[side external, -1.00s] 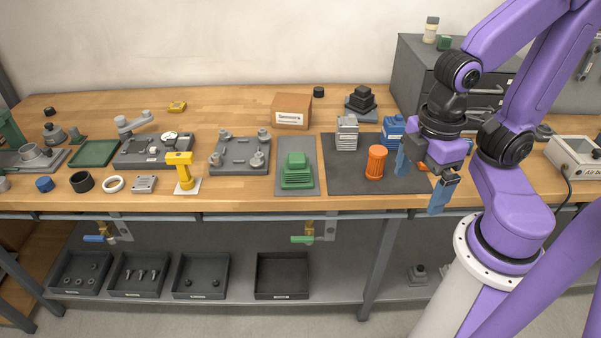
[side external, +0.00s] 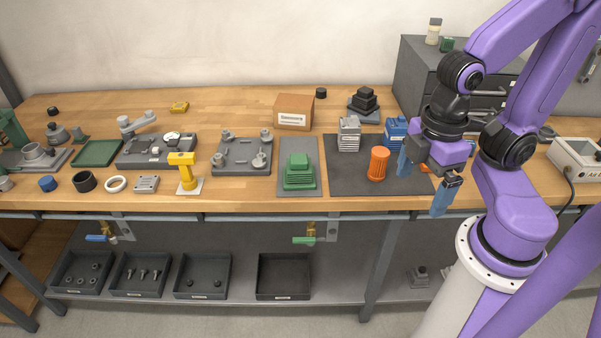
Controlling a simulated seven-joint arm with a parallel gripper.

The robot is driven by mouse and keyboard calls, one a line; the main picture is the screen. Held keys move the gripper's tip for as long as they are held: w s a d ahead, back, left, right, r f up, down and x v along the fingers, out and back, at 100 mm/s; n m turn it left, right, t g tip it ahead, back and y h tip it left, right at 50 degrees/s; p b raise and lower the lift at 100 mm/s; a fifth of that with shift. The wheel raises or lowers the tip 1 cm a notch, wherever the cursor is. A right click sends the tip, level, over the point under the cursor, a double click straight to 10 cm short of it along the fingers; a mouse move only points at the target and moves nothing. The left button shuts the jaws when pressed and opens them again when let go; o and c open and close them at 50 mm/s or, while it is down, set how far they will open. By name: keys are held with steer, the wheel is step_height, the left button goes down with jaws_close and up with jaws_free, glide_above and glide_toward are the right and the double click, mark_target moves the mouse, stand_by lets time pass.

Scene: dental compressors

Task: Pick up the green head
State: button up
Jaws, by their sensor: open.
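The green head (side external: 299,172) is a finned, stepped green block. It stands upright on a narrow grey mat (side external: 297,144) near the middle of the bench. My gripper (side external: 422,187) is at the right, over the right edge of the dark mat. Its two blue fingers are spread apart with nothing seen between them. It is well to the right of the green head and apart from it.
Between them on the dark mat (side external: 350,183) stand an orange finned cylinder (side external: 378,163) and a grey finned block (side external: 349,134). A blue block (side external: 396,133) is behind my gripper. A grey plate with posts (side external: 241,155) lies left of the green head. A cardboard box (side external: 294,112) is behind it.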

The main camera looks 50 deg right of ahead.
steer(key=n+t+h, duration=1.3)
steer(key=n, duration=0.2)
glide_toward(299, 169)
steer(key=x, duration=0.7)
steer(key=shift+w+a+r, duration=0.15)
steer(key=shift+w+a, duration=0.05)
steer(key=shift+a, duration=0.05)
steer(key=x, duration=0.4)
steer(key=shift+s+d, duration=0.2)
steer(key=shift+d, duration=0.15)
steer(key=shift+w+d, duration=0.35)
steer(key=shift+w, duration=0.05)
steer(key=c, duration=1.5)
